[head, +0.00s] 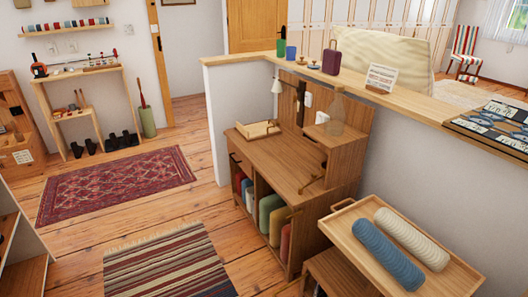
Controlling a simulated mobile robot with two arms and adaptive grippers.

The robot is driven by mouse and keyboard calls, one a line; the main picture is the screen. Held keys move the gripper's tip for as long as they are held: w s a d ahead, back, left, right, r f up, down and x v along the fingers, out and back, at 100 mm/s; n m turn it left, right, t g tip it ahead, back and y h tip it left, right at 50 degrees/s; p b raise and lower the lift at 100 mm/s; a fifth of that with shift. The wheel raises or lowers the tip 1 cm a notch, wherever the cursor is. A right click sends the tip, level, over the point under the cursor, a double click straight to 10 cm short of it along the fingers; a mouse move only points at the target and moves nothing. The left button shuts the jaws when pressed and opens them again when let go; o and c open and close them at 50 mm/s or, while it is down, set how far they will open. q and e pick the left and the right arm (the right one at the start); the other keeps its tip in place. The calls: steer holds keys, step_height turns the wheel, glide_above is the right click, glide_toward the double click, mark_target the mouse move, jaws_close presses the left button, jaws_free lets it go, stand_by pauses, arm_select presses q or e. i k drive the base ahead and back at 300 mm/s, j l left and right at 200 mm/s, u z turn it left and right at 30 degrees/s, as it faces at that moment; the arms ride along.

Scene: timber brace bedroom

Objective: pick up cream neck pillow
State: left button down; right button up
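The cream neck pillow (413,239) is a ribbed roll lying in a wooden tray (346,235) at the lower right of the head view. A similar blue roll (386,256) lies along its left side, close beside it. The tray seems to rest on a low wooden stand (333,272), partly cut off by the bottom edge. Neither of my grippers is in view.
A half wall with a wooden ledge (440,105) runs behind the tray, carrying cups, a sign and a game board. A wooden desk (268,160) with coloured bins stands left of the tray. A striped rug (165,265) lies on open floor at left.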

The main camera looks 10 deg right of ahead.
mark_target(434, 258)
steer(key=i+z, duration=0.1)
steer(key=z, duration=0.65)
